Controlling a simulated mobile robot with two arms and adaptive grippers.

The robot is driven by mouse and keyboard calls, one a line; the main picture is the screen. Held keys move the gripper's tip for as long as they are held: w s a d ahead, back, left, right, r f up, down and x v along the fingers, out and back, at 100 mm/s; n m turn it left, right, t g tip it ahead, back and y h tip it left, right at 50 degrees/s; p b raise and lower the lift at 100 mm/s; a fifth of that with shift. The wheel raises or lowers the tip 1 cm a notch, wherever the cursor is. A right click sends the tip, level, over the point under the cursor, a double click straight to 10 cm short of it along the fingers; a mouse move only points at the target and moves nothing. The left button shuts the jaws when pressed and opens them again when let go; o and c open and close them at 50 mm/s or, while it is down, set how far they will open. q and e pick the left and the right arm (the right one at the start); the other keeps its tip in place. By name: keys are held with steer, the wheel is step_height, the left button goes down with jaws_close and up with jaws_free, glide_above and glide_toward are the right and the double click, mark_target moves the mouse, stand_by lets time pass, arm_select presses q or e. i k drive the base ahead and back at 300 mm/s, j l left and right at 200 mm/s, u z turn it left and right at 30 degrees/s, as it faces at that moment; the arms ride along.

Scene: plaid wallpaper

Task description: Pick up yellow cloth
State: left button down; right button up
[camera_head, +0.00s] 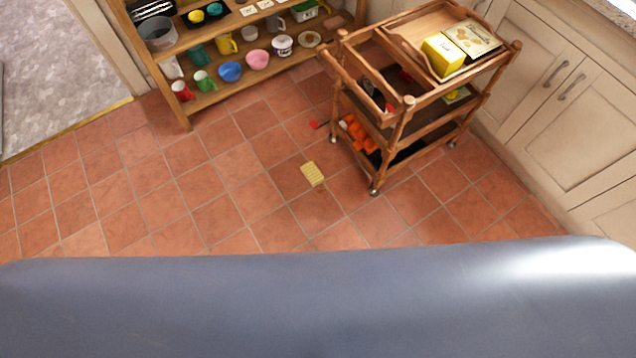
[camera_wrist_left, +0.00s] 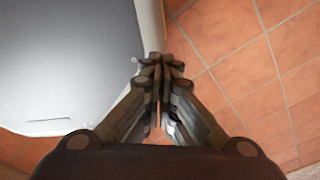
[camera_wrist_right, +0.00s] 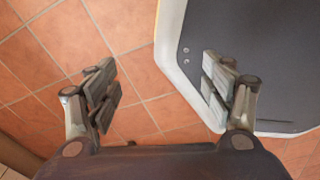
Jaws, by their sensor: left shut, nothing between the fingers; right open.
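The yellow cloth (camera_head: 312,174) is a small folded piece lying flat on the tiled floor, left of the wooden trolley's front leg and well ahead of my base. It shows only in the head view. My left gripper (camera_wrist_left: 160,65) is shut and empty, beside my base and above the floor. My right gripper (camera_wrist_right: 160,85) is open and empty, with floor tiles and my base behind its fingers. Neither gripper shows in the head view, and neither is near the cloth.
A wooden trolley (camera_head: 404,108) with a yellow box (camera_head: 443,55) stands right of the cloth. Shelves (camera_head: 190,107) with mugs and bowls stand behind. Cabinets (camera_head: 570,85) line the right side. Terracotta floor (camera_head: 180,200) is clear between my base and the cloth.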

mark_target(311, 172)
steer(key=i+j+z, duration=0.15)
steer(key=z, duration=0.35)
steer(key=i+j+z, duration=0.1)
steer(key=z, duration=0.4)
steer(key=i+j+z, duration=0.1)
steer(key=j+z, duration=0.25)
steer(key=z, duration=0.15)
